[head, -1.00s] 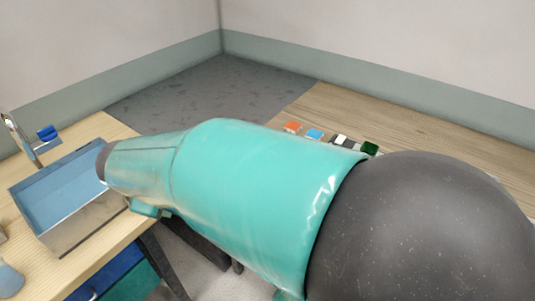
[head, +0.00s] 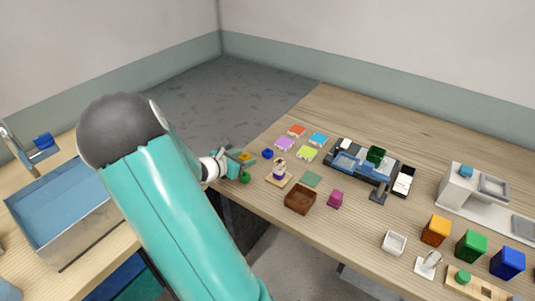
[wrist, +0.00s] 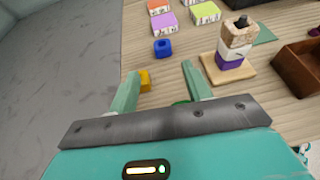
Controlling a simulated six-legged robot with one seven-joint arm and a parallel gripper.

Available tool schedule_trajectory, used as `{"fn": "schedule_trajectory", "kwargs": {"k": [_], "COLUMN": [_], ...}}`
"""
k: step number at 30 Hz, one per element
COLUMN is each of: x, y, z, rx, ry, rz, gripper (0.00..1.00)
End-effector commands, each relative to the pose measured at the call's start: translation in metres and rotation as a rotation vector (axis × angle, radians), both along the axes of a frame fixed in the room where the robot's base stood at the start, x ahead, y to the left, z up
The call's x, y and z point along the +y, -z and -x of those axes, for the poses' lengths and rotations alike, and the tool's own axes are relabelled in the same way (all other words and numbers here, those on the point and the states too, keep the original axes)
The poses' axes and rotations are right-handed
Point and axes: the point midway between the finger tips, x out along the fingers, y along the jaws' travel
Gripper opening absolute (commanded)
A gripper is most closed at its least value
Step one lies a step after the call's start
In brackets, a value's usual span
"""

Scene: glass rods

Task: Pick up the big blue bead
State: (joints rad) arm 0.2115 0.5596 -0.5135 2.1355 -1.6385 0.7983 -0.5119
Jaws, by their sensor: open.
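A small blue bead (head: 267,153) sits on the wooden table near its left edge. In the wrist view the blue bead (wrist: 163,49) shows a hollow top and stands beyond my fingertips. My gripper (head: 240,158) is over the table's left edge, just left of the bead. A yellow bead (wrist: 145,80) is beside the left finger, and a green one (head: 245,177) is partly hidden behind my gripper in the wrist view.
A stack of purple, white and tan pieces (wrist: 233,50) on a wooden base stands right of the bead. Coloured tiles (head: 285,144) lie behind it. A brown tray (head: 300,199) is to the front right. Bare floor lies left of the table edge.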

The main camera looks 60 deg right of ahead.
Motion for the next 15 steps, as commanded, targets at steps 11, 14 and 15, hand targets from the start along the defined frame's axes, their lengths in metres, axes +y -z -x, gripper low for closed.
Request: {"fn": "schedule_trajectory", "kwargs": {"k": [11,14,15], "x": [-0.061,-0.067,-0.07], "y": [0.026,0.028,0.029], "z": [0.013,0.013,0.014], "rx": [-0.002,-0.003,-0.003], "ry": [0.003,0.003,0.003], "rz": [-0.002,-0.001,-0.001], "gripper": [0.49,0.49,0.49]}}
